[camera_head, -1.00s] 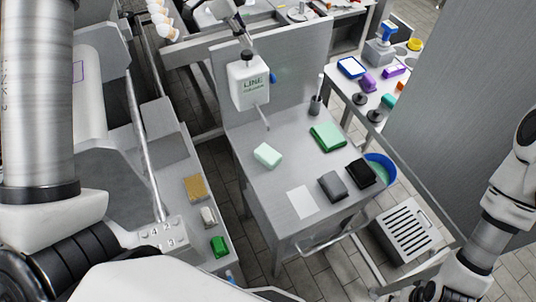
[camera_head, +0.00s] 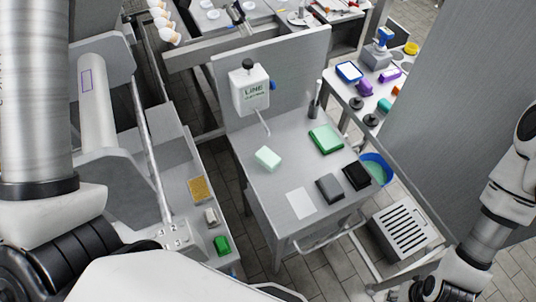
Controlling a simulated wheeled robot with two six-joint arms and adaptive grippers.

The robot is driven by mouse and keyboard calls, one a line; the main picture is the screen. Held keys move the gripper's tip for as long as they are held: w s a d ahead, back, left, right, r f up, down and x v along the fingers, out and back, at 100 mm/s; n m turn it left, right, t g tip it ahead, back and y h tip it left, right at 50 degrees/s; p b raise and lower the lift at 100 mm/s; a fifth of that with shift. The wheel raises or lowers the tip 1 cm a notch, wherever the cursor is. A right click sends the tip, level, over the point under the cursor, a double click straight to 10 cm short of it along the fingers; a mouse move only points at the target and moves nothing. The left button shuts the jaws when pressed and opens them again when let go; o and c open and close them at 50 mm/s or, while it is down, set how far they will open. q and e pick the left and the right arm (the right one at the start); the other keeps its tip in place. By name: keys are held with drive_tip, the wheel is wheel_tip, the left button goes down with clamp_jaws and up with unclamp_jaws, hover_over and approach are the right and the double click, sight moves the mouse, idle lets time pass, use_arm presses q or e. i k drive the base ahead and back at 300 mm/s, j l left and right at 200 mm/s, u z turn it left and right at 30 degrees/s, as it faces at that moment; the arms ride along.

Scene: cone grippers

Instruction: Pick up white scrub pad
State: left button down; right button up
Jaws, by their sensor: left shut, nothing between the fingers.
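A thin white square pad (camera_head: 301,203) lies flat near the front edge of the metal table (camera_head: 258,193). A small off-white block (camera_head: 211,216) lies on the left ledge between a tan sponge (camera_head: 198,188) and a green one (camera_head: 221,245); I cannot tell for certain which of the two white things is the scrub pad. My left gripper (camera_head: 146,245) is at the lower left, mostly hidden by my own arm. It is shut and empty, left of the ledge's sponges and apart from them. My right arm is at the right edge; its gripper is out of view.
The table also holds a pale mint block (camera_head: 267,159), a green pad (camera_head: 326,139), a grey sponge (camera_head: 330,188) and a black one (camera_head: 357,176). A dispenser (camera_head: 250,90) hangs on the back panel. A blue bucket (camera_head: 377,168) stands right of the table.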

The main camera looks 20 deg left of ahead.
sight(267, 159)
drive_tip(key=k+l, duration=0.65)
drive_tip(key=k, duration=0.25)
